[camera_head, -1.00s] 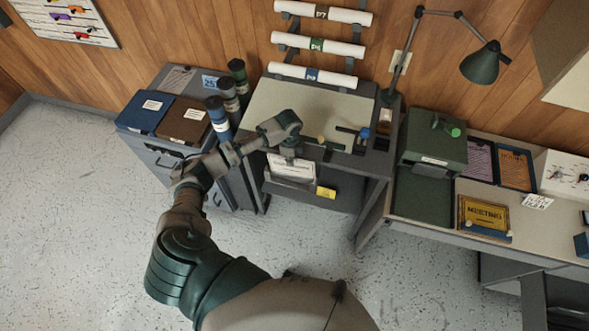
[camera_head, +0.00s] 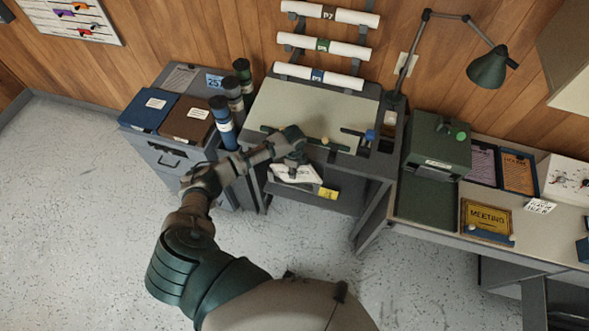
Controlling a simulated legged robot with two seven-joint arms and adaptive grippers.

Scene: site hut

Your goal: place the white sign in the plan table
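The plan table (camera_head: 320,108) has a pale slanted top and an open, dark shelf space below its front edge. My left gripper (camera_head: 292,163) is at the front edge of the table and appears shut on the white sign (camera_head: 298,175). The sign is tilted, with dark lettering on it too small to read, at the opening below the tabletop. The gripper covers its upper edge. I cannot tell whether the sign touches the shelf. My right gripper is not in view.
A yellow tag (camera_head: 328,193) is on the shelf front. Dark tubes (camera_head: 222,122) stand left of the table, beside a grey cabinet (camera_head: 165,158) with binders. A green box (camera_head: 437,145) and a desk with a MEETING sign (camera_head: 486,217) are on the right. The floor in front is clear.

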